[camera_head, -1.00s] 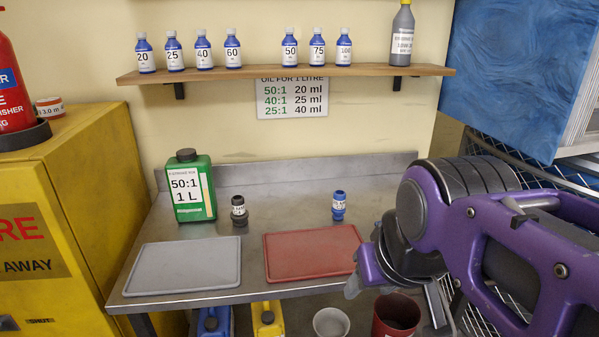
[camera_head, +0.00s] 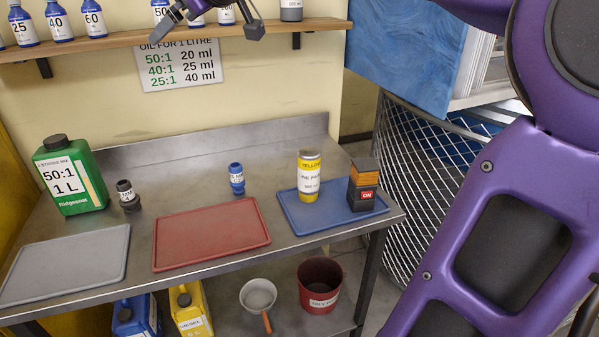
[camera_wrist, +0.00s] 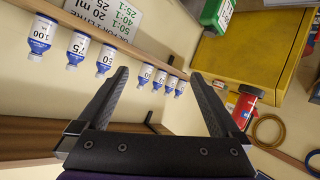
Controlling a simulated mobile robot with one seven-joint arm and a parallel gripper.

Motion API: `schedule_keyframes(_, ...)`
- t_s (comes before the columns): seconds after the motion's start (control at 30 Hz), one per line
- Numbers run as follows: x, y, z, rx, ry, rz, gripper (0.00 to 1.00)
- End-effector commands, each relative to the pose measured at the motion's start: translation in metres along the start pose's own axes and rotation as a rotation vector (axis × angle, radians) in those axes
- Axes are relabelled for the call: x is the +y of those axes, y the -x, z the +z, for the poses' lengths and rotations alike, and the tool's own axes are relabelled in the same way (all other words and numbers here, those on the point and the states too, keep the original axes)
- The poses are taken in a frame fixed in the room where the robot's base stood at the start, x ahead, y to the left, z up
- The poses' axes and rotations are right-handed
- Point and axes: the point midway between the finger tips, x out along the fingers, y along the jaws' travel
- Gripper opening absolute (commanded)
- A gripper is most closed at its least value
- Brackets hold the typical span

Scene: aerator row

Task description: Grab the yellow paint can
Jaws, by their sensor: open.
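The yellow paint can (camera_head: 309,175) is a slim upright cylinder with a white label. It stands on the blue tray (camera_head: 296,222) at the right end of the metal bench in the head view. It is not in the wrist view. My gripper (camera_head: 212,32) is high up in front of the wall shelf, above and left of the can and well apart from it. Its fingers are spread and empty. In the wrist view my gripper (camera_wrist: 158,92) is open, with shelf bottles showing beyond its fingers.
A black-and-orange block (camera_head: 363,186) stands on the blue tray right of the can. A blue bottle (camera_head: 237,179), a dark bottle (camera_head: 127,196) and a green jug (camera_head: 71,176) stand further left. The red tray (camera_head: 212,234) and grey tray (camera_head: 66,264) are bare. The shelf (camera_head: 110,40) holds several bottles.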

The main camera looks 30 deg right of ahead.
Motion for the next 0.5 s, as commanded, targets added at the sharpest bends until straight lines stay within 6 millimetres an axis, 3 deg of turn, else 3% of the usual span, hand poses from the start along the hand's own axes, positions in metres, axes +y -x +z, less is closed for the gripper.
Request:
schedule_keyframes(0.1, 0.014, -0.008, -0.028, 0.041, 0.085, 0.044, 1.0)
schedule_keyframes(0.5, 0.04, -0.008, -0.101, 0.134, 0.304, 0.179, 1.0)
